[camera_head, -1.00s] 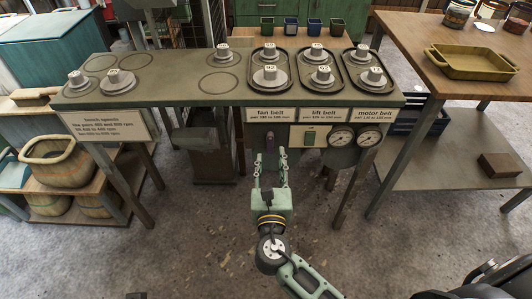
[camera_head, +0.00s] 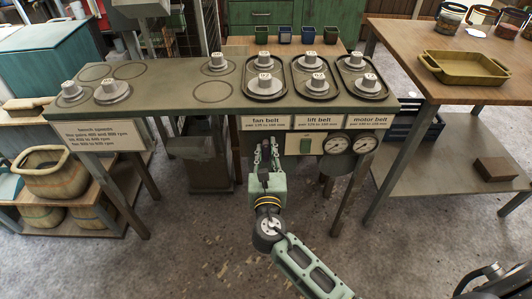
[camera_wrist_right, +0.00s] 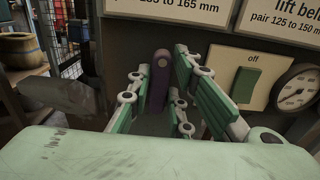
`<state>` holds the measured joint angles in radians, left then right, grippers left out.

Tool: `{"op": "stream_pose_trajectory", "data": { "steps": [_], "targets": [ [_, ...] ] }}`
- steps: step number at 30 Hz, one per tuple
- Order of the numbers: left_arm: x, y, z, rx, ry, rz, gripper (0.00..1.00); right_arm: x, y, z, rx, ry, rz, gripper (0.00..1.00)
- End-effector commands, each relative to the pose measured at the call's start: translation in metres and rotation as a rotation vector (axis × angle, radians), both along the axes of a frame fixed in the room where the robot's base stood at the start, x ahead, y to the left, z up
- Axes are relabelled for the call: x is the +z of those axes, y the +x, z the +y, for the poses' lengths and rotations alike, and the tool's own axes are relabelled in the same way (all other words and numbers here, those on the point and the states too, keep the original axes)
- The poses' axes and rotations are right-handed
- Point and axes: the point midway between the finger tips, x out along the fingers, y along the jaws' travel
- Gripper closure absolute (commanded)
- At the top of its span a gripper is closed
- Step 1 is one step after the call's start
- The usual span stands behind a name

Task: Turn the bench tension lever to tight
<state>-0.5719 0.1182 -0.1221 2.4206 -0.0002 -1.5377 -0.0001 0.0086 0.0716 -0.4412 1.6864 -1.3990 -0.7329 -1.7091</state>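The tension lever is a dark purple upright bar with a round top, seen in the wrist view (camera_wrist_right: 160,80) on the bench front below the belt labels. My right gripper (camera_wrist_right: 158,85) is partly open, with one green finger on each side of the lever. I see gaps between the fingers and the bar, so it does not look gripped. In the head view my right gripper (camera_head: 266,154) is at the bench front below the fan belt label (camera_head: 266,123); the lever is mostly hidden there. No tight marking is readable. My left gripper is not in view.
A switch panel marked off (camera_wrist_right: 250,80) and a gauge (camera_wrist_right: 297,88) are close right of my right fingers. The bench top (camera_head: 190,122) carries several numbered pulleys, some on dark trays. A wooden side table (camera_head: 400,40) stands at right.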

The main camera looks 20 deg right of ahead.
Motion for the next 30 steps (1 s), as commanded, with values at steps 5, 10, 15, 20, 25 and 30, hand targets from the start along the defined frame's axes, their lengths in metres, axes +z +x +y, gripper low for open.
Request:
{"op": "stream_pose_trajectory", "data": {
  "steps": [5, 10, 15, 20, 25, 30],
  "targets": [
    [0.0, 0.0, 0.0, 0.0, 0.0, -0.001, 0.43, 0.0, 0.0, 0.0, 0.0, 0.0, 0.0, 1.0],
    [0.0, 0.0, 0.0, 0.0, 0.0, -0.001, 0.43, 0.0, 0.0, 0.0, -0.001, 0.0, 0.0, 1.0],
    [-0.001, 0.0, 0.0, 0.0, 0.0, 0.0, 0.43, -0.001, 0.0, 0.0, -0.001, 0.017, -0.004, 1.0],
    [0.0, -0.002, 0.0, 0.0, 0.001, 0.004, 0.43, -0.001, -0.001, -0.001, -0.001, 0.07, -0.019, 1.0],
    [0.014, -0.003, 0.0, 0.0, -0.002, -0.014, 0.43, -0.002, -0.001, -0.002, -0.001, 0.178, -0.05, 1.0],
    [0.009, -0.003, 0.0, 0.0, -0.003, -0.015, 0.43, -0.003, -0.001, -0.003, -0.001, 0.325, -0.092, 1.0]
  ]
}}
